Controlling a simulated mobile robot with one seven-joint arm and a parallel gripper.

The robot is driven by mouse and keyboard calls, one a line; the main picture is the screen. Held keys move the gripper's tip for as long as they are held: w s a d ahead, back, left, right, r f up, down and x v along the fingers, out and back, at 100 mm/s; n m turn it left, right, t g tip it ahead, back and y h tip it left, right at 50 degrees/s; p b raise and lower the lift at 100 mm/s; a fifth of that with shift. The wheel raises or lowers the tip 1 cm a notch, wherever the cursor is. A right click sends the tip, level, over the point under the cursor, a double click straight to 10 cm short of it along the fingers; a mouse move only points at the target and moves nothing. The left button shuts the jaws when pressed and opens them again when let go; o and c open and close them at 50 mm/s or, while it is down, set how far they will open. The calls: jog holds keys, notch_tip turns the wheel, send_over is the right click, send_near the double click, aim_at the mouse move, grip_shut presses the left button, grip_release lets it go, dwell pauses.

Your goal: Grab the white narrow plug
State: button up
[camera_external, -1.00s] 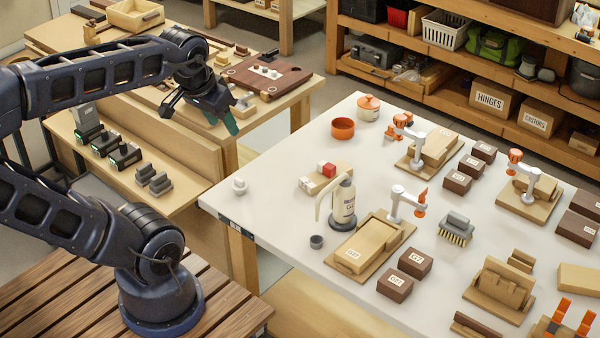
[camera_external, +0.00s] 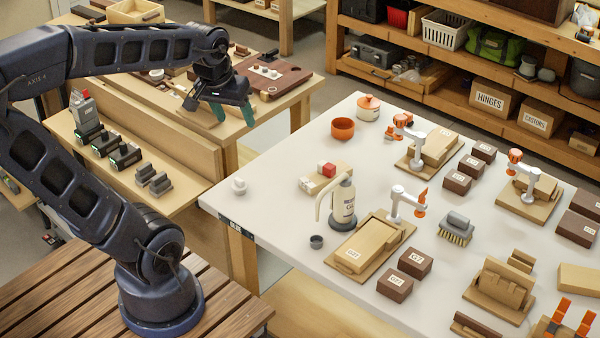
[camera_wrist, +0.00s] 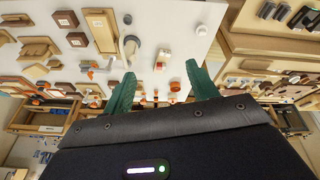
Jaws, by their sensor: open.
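A small white piece (camera_external: 238,186) with a wider base stands upright near the left corner of the white table; it looks like the plug, but it is too small to be sure. My gripper (camera_external: 217,107) is open and empty. It hangs in the air over the wooden bench, up and left of the white piece, clear of the white table.
On the white table (camera_external: 275,205), a wooden block with red and white pieces (camera_external: 325,177), a pump bottle (camera_external: 344,203) and a small grey cup (camera_external: 316,242) stand right of the white piece. An orange bowl (camera_external: 343,129) is farther back. The tabletop around the white piece is clear.

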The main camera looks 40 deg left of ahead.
jog(key=w+a+f+n+g, duration=0.1)
jog(key=w+a+f+n, duration=0.3)
jog(key=w, duration=0.2)
jog(key=n+g, duration=0.3)
jog(key=n, duration=0.8)
send_over(239, 179)
notch_tip(239, 179, down, 23)
jog(key=f, duration=0.4)
jog(key=shift+s+f, duration=0.25)
jog(key=shift+f, duration=0.15)
jog(key=shift+w+f, duration=0.15)
jog(key=shift+f, duration=1.35)
jog(key=shift+w+f, duration=0.1)
jog(key=shift+f, duration=1.35)
jog(key=c, duration=0.8)
